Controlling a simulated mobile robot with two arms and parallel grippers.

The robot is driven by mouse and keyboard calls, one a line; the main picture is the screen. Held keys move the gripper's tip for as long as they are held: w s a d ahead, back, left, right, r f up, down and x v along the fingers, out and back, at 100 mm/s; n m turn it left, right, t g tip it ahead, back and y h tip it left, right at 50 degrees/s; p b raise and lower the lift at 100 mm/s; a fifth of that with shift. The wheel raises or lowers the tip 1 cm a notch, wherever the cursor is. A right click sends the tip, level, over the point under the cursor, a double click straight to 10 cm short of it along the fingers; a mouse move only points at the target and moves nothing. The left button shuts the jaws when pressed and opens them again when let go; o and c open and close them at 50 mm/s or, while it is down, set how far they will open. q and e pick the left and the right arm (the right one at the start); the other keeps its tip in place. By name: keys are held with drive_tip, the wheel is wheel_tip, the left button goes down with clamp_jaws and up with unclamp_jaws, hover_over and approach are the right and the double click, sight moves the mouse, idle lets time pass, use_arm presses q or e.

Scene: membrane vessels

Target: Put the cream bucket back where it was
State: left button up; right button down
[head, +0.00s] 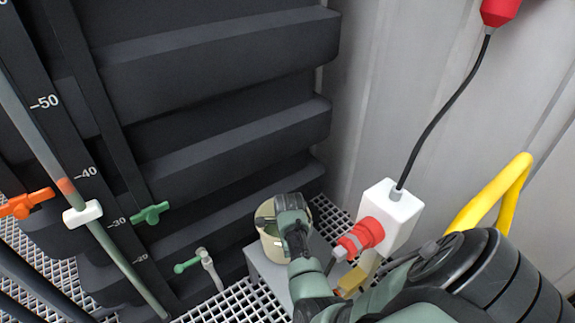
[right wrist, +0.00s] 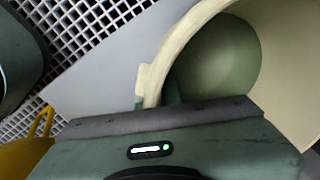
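The cream bucket (head: 272,245) is in the lower middle of the head view, above a grey block, with a dull green inside. Whether it rests on the block or is held just above it, I cannot tell. My right gripper (head: 292,224) points down over the bucket's right side. In the right wrist view the bucket's pale rim (right wrist: 185,38) runs up to the gripper body. A green finger part (right wrist: 173,90) shows just inside the rim. The other finger is hidden, so its grip on the rim is unclear. My left gripper is not in view.
The grey block (head: 265,267) stands on a white grating. A white box with a red plug (head: 370,232) and a yellow rail (head: 490,195) are close on the right. A green-handled valve (head: 190,264) is to the left. Dark ribbed panels rise behind.

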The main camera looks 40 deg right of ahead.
sight(270, 237)
drive_tip(key=shift+w+d+f, duration=0.1)
drive_tip(key=shift+w+f, duration=0.05)
drive_tip(key=shift+f, duration=0.15)
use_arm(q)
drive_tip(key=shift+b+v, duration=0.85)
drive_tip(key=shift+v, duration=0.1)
use_arm(e)
drive_tip(key=shift+f, duration=1.55)
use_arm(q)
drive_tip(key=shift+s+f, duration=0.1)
use_arm(e)
drive_tip(key=shift+f, duration=0.1)
drive_tip(key=c, duration=2)
unclamp_jaws()
drive_tip(key=shift+f, duration=0.2)
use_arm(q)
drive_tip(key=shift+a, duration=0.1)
use_arm(e)
drive_tip(key=o, duration=0.4)
